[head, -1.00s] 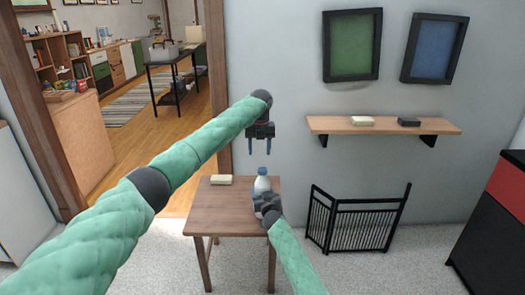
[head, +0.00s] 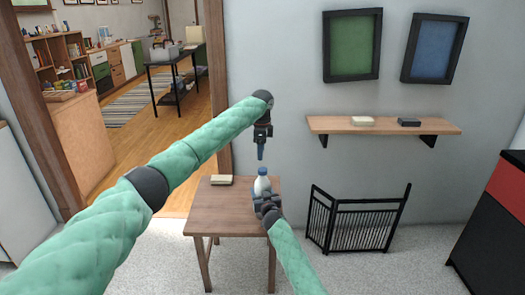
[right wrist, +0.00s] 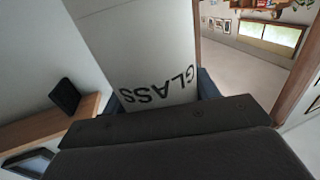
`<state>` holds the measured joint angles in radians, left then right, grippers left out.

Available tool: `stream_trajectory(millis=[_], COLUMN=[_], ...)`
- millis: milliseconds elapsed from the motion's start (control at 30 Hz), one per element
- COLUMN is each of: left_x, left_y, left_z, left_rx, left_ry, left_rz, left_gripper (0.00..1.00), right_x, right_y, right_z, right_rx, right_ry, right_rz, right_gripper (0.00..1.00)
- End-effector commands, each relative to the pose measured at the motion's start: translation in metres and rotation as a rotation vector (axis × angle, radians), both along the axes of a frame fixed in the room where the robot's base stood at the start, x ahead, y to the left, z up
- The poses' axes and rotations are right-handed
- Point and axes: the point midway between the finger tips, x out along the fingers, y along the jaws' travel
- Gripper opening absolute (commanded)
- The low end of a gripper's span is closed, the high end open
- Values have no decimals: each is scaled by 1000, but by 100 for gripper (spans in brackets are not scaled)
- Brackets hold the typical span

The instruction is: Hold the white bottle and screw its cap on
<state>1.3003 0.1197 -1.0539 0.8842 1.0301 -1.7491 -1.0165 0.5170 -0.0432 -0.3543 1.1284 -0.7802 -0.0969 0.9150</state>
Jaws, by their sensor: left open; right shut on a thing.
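The white bottle (head: 262,187) stands upright over the small wooden table, with a blue cap (head: 262,171) on its top. How tightly the cap sits cannot be told. My right gripper (head: 266,203) is shut on the bottle's body from the front. In the right wrist view the bottle (right wrist: 145,55) fills the space between the fingers, with the letters "GLASS" on it. My left gripper (head: 261,153) points down just above the cap, apart from it. Its fingers are open but seen edge-on, one behind the other, with nothing between them.
The wooden table (head: 222,208) also bears a small cream block (head: 221,180) at its back left. A wall shelf (head: 385,126) and a black metal rack (head: 355,220) are to the right. The table's left part is clear.

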Motion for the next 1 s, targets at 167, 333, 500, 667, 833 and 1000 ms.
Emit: stream_trajectory(millis=[167,333,500,667,833,1000], left_x=[-1,-2,-3,-4,-5,-5], left_y=[-2,-3,-4,-5,-6,-6], left_z=[0,0,0,1,1,1], left_rx=[-5,-10,-14,-17,-19,-20], left_ry=[-1,-1,1,1,2,2], left_rz=[248,489,731,959,1202,1446], left_gripper=[52,52,52,52,52,52], right_x=[0,0,0,0,0,0], right_y=[0,0,0,0,0,0], right_z=[0,0,0,0,0,0], right_rx=[0,0,0,0,0,0], right_ry=[0,0,0,0,0,0], right_rz=[0,0,0,0,0,0], right_gripper=[0,0,0,0,0,0])
